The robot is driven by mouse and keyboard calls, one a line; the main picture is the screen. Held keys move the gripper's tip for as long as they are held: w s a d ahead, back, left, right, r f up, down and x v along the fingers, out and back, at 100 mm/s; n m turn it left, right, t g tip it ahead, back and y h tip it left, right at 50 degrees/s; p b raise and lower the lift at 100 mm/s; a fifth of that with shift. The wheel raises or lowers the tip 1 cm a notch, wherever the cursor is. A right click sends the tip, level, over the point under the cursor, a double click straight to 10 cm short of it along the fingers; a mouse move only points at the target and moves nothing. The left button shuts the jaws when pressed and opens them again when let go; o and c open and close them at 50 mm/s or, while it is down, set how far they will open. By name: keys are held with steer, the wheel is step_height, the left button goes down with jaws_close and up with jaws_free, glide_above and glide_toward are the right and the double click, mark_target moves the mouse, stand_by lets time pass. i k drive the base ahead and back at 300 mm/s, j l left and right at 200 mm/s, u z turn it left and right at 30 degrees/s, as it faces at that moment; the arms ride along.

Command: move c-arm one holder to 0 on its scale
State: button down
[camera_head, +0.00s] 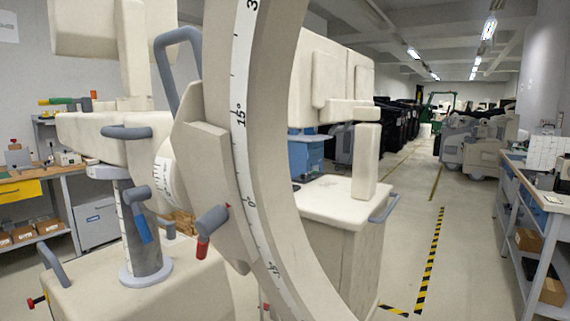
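The large cream C-arm ring (275,130) curves down through the middle of the camera_head view, close to me. Its white scale strip (238,150) reads 15° at mid-height, 0 lower and a further mark, seemingly 15, below. A cream holder (203,140) hugs the ring's left side, roughly from above 15° to below 0. A grey lever with a red tip (210,224) sticks out of the holder. A small red spot lies at its root, about level with 0; I cannot tell if it is the pointer. A grey loop handle (178,62) rises above the holder. My gripper is out of view.
A grey column (144,255) with a blue-tipped lever (141,226) stands on the cream base at left. A cream cabinet (335,215) stands behind the ring. A workbench (40,185) is at left, a shelf table (540,200) at right. The aisle floor (465,250) is clear.

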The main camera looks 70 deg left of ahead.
mark_target(194, 172)
steer(key=u, duration=1.9)
